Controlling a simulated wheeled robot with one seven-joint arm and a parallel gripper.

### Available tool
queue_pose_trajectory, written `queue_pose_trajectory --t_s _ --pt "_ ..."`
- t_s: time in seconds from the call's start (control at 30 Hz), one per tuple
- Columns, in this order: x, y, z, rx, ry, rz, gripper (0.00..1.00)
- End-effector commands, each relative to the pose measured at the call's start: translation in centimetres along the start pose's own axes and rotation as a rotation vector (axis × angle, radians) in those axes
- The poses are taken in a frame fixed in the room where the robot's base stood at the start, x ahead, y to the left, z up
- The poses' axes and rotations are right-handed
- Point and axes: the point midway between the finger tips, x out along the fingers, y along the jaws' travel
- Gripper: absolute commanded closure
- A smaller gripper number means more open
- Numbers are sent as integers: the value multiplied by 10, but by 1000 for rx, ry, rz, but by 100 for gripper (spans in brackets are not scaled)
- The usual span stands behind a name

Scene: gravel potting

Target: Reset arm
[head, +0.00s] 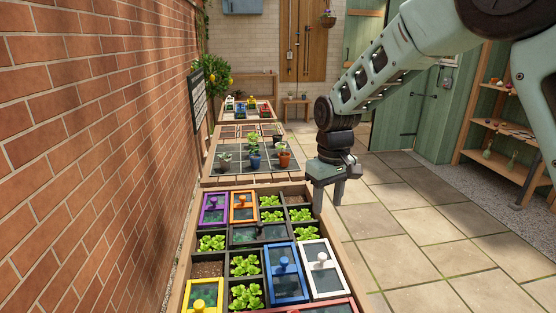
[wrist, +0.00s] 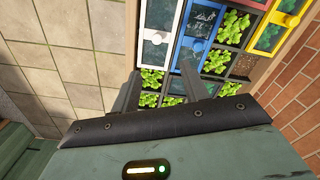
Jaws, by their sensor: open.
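My arm reaches in from the upper right of the head view. My gripper (head: 326,192) hangs pointing down beside the right edge of the planter box (head: 178,290), above the paving. In the wrist view my gripper (wrist: 160,88) shows two parted fingers with nothing between them. Beyond the fingertips lie part of the box, a white-framed lid (wrist: 155,50) and a blue-framed lid (wrist: 190,55).
The box holds lettuces (head: 245,265) and framed lids: purple (head: 214,210), orange (head: 243,208), blue (head: 284,273), white (head: 320,269) and yellow (head: 204,297). Behind stand potted plants (head: 254,160) on a tiled table. A brick wall (head: 80,150) bounds the left; paving (head: 430,230) is clear at right.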

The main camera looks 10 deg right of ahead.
Motion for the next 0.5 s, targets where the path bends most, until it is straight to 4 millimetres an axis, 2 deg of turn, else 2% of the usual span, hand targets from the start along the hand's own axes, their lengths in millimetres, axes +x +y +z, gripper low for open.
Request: queue_pose_trajectory --t_s 0.07,0.17,0.3,0.4,0.5 --pt "-9 -25 16 -23 7 -21 55" --pt "-22 -69 52 -67 16 -55 55" --pt "-33 -129 128 -147 22 -82 55" --pt "-34 -156 182 -200 24 -77 55" --pt "-30 -168 227 -237 24 -63 55"
